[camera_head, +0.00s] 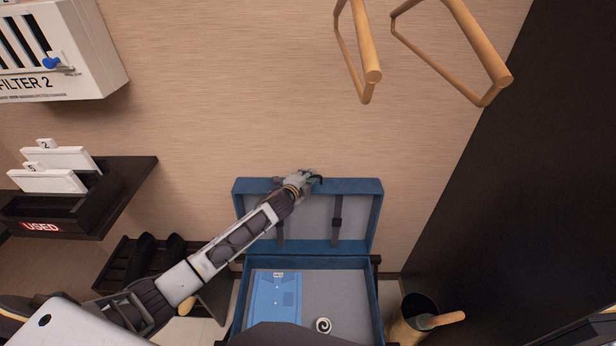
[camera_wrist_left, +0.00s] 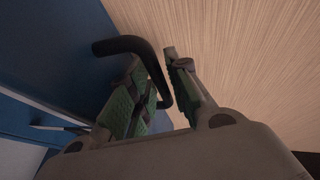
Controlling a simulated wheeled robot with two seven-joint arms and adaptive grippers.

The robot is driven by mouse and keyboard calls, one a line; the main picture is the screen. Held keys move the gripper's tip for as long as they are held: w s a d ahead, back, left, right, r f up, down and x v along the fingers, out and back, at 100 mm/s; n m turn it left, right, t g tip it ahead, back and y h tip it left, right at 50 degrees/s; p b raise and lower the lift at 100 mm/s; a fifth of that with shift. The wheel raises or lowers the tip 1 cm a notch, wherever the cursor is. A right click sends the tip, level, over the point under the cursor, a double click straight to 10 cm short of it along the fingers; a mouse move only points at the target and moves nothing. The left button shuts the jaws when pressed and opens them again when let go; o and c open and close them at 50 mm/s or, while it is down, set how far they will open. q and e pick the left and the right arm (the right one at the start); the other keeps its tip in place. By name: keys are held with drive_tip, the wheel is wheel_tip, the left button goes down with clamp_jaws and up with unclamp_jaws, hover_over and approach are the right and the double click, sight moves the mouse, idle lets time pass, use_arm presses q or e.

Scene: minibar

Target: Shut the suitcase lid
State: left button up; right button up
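The blue suitcase stands open against the wall in the head view. Its lid (camera_head: 365,205) is raised, with a grey lining and dark straps. Its base (camera_head: 375,300) lies below. My left gripper (camera_head: 311,180) is at the lid's top edge, near its middle. In the left wrist view the gripper (camera_wrist_left: 160,90) is open. Its green-padded fingers stand on either side of a curved black handle (camera_wrist_left: 125,43) by the blue lid surface (camera_wrist_left: 50,50). I cannot tell whether they touch it. My right gripper is not in view.
A folded blue shirt (camera_head: 275,297) and a small white spiral item (camera_head: 323,325) lie in the base. A dark shelf (camera_head: 120,190) is at left. A bin (camera_head: 405,325) stands right of the suitcase. Wooden hangers (camera_head: 484,55) hang above.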

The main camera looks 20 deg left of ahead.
use_arm(q)
drive_tip(key=shift+w, duration=0.15)
clamp_jaws()
drive_tip(key=shift+f, duration=0.15)
idle(0.4)
